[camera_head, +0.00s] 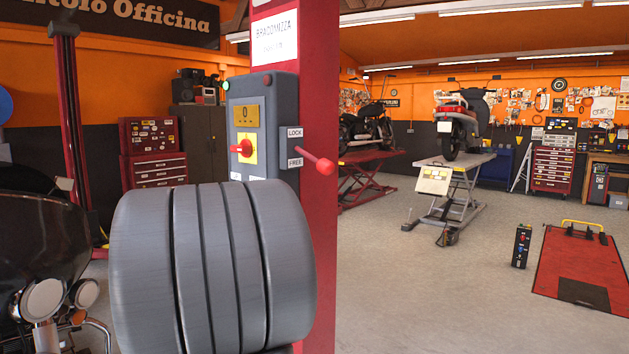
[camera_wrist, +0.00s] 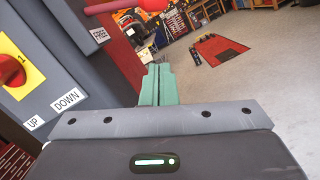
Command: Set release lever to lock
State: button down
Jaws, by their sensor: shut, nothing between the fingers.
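The release lever (camera_head: 317,162) is a red rod with a round knob on the right side of the grey control box (camera_head: 285,103). It sticks out to the right between the LOCK label (camera_head: 295,132) above and the FREE label (camera_head: 295,163) below. I cannot tell its exact setting. In the wrist view the lever (camera_wrist: 125,5) crosses the top edge, partly cut off, above the FREE label (camera_wrist: 99,35). My gripper (camera_wrist: 158,70) shows green fingers, shut and empty, below and apart from the lever. The head view does not show my gripper; my grey arm fills its lower middle.
The box is fixed to a red post (camera_head: 320,80). A red rotary switch (camera_head: 243,148) on a yellow plate is on its front. A motorcycle (camera_head: 45,265) stands close at lower left.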

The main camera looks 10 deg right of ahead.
aim_at(313, 158)
jog(key=w+d+r+p, duration=0.2)
jog(key=w+d+r, duration=0.1)
jog(key=d, duration=0.4)
jog(key=shift+w+d+r+p, duration=0.2)
jog(key=shift+d+r+p, duration=0.2)
jog(key=shift+r, duration=0.3)
jog(key=shift+s+r, duration=0.1)
